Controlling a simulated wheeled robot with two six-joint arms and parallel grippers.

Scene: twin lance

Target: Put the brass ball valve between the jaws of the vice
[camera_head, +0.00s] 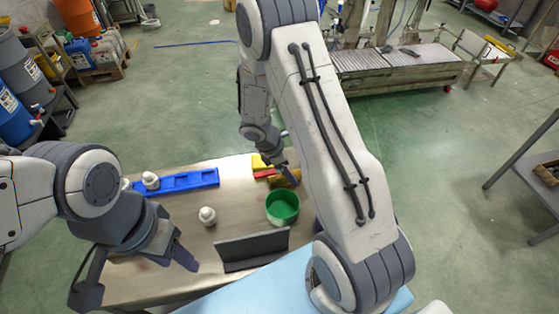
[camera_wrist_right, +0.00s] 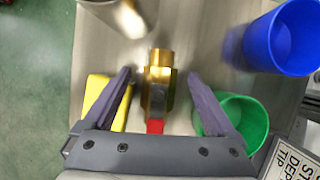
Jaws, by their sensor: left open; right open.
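The brass ball valve (camera_wrist_right: 158,82) lies on the metal bench top in the right wrist view, with its red handle toward my gripper. My right gripper (camera_wrist_right: 158,85) is open, its two fingers on either side of the valve with gaps showing; I cannot tell its height over the valve. In the head view the right gripper (camera_head: 287,176) is beside small red and brassy patches, partly hidden by my arm. My left gripper (camera_head: 178,256) is open and empty over the bench's left front. I cannot make out the vice in either view.
A green cup (camera_wrist_right: 247,118) stands close to the right finger, a yellow object (camera_wrist_right: 98,100) by the left one. A blue cup (camera_wrist_right: 287,40) is further right. A blue tray (camera_head: 185,181), white bottle (camera_head: 207,216) and dark upright plate (camera_head: 251,248) are on the bench.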

